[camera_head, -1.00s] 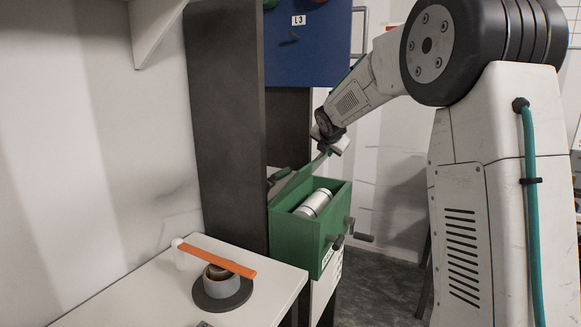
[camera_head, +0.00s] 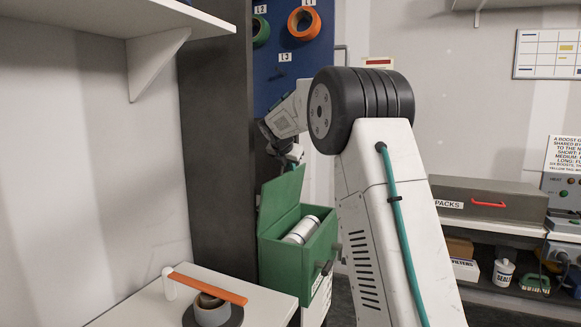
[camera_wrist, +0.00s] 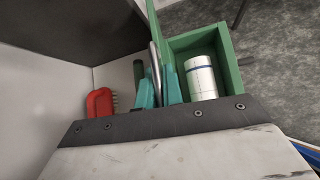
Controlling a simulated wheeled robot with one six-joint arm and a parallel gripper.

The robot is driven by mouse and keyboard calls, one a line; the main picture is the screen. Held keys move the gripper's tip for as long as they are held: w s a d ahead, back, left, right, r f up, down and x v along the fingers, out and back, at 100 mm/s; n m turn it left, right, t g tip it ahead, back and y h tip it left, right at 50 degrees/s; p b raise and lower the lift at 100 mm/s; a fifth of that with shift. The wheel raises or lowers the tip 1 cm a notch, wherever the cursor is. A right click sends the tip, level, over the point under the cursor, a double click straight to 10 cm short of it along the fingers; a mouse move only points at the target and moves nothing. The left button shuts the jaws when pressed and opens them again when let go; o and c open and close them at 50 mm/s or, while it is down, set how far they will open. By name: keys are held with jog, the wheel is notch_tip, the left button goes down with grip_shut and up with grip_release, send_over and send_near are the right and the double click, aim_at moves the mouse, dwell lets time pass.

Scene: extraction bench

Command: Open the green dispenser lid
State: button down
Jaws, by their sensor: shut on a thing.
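The green dispenser (camera_head: 286,262) is an open box with a white roll (camera_head: 301,230) inside. Its green lid (camera_head: 280,200) stands raised at the left side of the box. My gripper (camera_head: 292,163) is at the lid's upper edge. In the wrist view my gripper's two teal fingers (camera_wrist: 159,90) are shut with a grey bar between them, beside the lid. The exact grip is partly hidden. The wrist view also shows the box (camera_wrist: 231,66) and the white roll (camera_wrist: 201,76) to the right of the fingers.
A white bench (camera_head: 130,309) at lower left holds an orange strip (camera_head: 208,283) over a roll. A dark panel (camera_head: 215,140) stands behind the dispenser. A blue board (camera_head: 283,72) with tape rolls is above. A red brush (camera_wrist: 100,102) shows left of the fingers in the wrist view.

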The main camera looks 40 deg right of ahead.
jog(key=shift+w+a+r, duration=0.15)
jog(key=shift+w, duration=0.25)
jog(key=c, duration=1.5)
grip_release()
jog(key=shift+w+a, duration=0.1)
jog(key=shift+c, duration=0.2)
jog(key=v, duration=0.7)
jog(key=shift+s+a+r, duration=0.2)
jog(key=shift+a+r, duration=0.05)
